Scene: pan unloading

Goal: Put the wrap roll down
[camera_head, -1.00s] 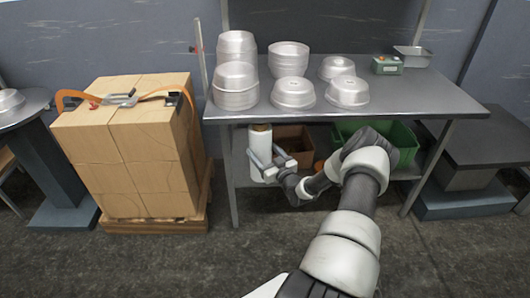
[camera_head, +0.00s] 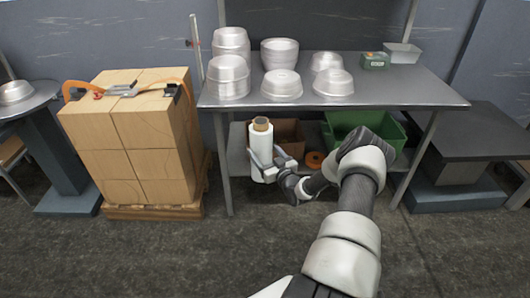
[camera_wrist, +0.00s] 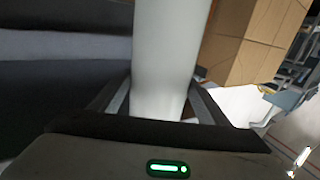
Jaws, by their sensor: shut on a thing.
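The wrap roll (camera_head: 261,143) is a white upright cylinder with a brown core showing at its top. It stands upright at the front left of the low shelf under the metal table; whether its base touches the shelf I cannot tell. My gripper (camera_head: 264,168) is shut around its lower part, one finger on each side. In the wrist view the white roll (camera_wrist: 168,60) rises between the two fingers (camera_wrist: 160,105).
The metal table (camera_head: 400,92) above holds stacks of round pans (camera_head: 229,76), a green box (camera_head: 376,61) and a tray. On the low shelf (camera_head: 238,160) are a brown box (camera_head: 287,131), an orange ring (camera_head: 314,160) and a green crate (camera_head: 365,120). Stacked cartons (camera_head: 130,140) stand left.

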